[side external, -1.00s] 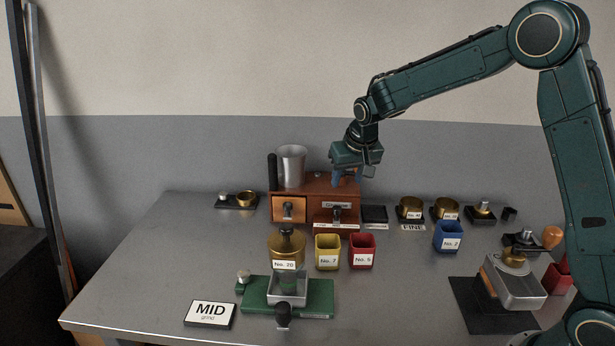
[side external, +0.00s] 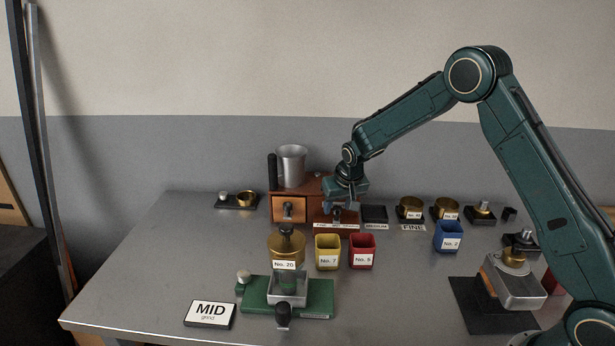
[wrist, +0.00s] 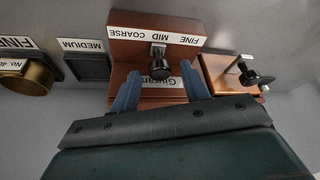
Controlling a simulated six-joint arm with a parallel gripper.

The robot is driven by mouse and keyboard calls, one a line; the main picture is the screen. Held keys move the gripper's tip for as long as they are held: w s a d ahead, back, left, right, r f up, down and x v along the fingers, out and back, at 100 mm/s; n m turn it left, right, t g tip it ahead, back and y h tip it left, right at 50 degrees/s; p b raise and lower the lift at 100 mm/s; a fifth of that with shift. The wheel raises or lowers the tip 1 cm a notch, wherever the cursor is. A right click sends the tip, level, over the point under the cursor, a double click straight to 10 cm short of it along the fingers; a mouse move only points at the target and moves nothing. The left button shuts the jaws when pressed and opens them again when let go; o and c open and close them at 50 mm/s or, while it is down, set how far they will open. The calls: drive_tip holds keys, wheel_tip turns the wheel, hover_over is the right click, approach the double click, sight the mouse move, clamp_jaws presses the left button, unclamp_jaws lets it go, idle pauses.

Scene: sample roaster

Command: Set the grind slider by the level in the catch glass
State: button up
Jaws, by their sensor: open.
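The grind slider's black knob (wrist: 160,66) stands out from the brown wooden grinder, beside the FINE, MID, COARSE strip (wrist: 155,31), and appears in line with MID. In the side view it is a small dark shape (side external: 337,216) under my gripper (side external: 341,203). In the wrist view my gripper (wrist: 160,90) is open, its blue fingers spread either side of the knob, which lies just beyond the tips. The catch glass (side external: 288,282) sits under the brass No. 20 sieve (side external: 287,250) on a green base. Something green shows in or through it; its level is unclear.
A MID grind card (side external: 210,314) lies front left. Brass sieves (side external: 410,209) stand at back right.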

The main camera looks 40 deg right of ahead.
drive_tip(key=shift+w+f, duration=0.1)
drive_tip(key=shift+f, duration=0.15)
drive_tip(key=shift+c, duration=0.3)
clamp_jaws()
drive_tip(key=shift+s+d, duration=1.55)
drive_tip(key=shift+d, duration=0.15)
drive_tip(key=shift+o, duration=0.3)
unclamp_jaws()
drive_tip(key=shift+a+r, duration=0.1)
drive_tip(key=shift+r, duration=0.05)
